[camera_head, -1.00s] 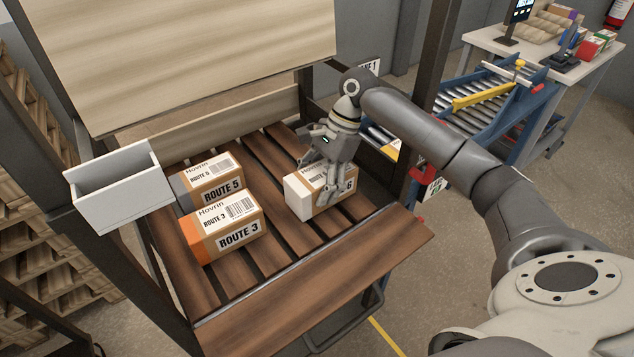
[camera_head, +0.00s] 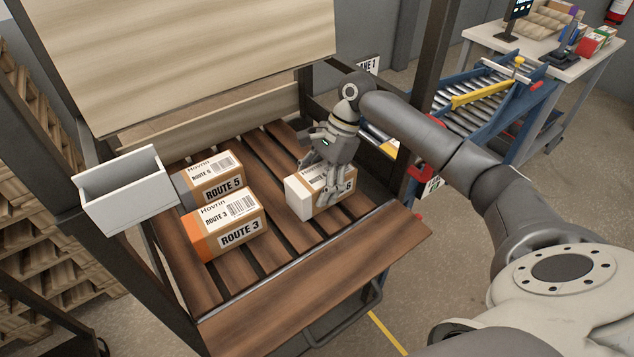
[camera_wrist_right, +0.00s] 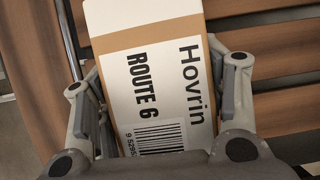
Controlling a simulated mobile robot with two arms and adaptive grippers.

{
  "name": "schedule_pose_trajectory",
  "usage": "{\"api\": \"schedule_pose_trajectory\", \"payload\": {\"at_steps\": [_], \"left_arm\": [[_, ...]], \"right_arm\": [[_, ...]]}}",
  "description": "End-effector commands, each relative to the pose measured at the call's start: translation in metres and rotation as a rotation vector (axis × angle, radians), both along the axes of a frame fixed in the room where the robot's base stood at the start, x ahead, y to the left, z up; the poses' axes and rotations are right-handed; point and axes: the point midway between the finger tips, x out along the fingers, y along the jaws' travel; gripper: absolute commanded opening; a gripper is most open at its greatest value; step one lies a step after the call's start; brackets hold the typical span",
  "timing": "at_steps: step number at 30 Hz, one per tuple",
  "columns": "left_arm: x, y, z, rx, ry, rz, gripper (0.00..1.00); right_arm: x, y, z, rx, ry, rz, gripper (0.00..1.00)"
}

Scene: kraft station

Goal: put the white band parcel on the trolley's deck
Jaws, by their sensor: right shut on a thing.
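The white band parcel (camera_head: 299,196) is a brown box with a white end and a "ROUTE 6" label. It is on or just above the slatted wooden deck of the trolley (camera_head: 267,271), on the right side; I cannot tell whether it touches the slats. My right gripper (camera_head: 332,190) comes from above and is shut on the parcel across its sides. The right wrist view shows the parcel (camera_wrist_right: 150,75) between the two fingers (camera_wrist_right: 160,100), with its label facing up. My left gripper is not in view.
A "ROUTE 3" parcel with an orange end (camera_head: 228,225) and a "ROUTE 5" parcel with a grey end (camera_head: 214,178) stand on the deck's left. A white open bin (camera_head: 130,195) hangs at the left edge. A blue roller conveyor (camera_head: 490,100) stands at the right back.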

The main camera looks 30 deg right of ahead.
Motion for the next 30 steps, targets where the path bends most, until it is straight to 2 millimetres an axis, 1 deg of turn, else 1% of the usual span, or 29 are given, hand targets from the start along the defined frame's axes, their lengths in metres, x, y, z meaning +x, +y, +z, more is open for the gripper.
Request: {"api": "schedule_pose_trajectory", "payload": {"at_steps": [1, 6, 15, 18, 20, 23, 30], "left_arm": [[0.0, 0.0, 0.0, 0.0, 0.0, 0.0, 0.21], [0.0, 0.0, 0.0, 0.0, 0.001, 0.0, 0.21], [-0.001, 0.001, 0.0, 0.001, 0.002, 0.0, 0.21], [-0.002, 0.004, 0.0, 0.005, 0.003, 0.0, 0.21], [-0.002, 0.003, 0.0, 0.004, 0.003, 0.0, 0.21], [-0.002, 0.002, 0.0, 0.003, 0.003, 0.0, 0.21], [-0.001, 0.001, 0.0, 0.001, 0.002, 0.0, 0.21]], "right_arm": [[0.0, 0.0, 0.001, 0.001, -0.001, 0.0, 0.67], [0.0, 0.0, 0.001, 0.001, -0.001, 0.0, 0.89], [0.0, 0.0, 0.0, 0.0, 0.001, 0.0, 0.89], [0.0, 0.0, 0.003, 0.0, 0.0, 0.001, 0.89], [0.001, 0.0, 0.009, 0.001, -0.003, 0.001, 0.89], [0.001, 0.0, 0.025, 0.0, -0.004, 0.001, 0.89], [0.001, 0.0, 0.072, 0.001, -0.005, 0.001, 0.89]]}}
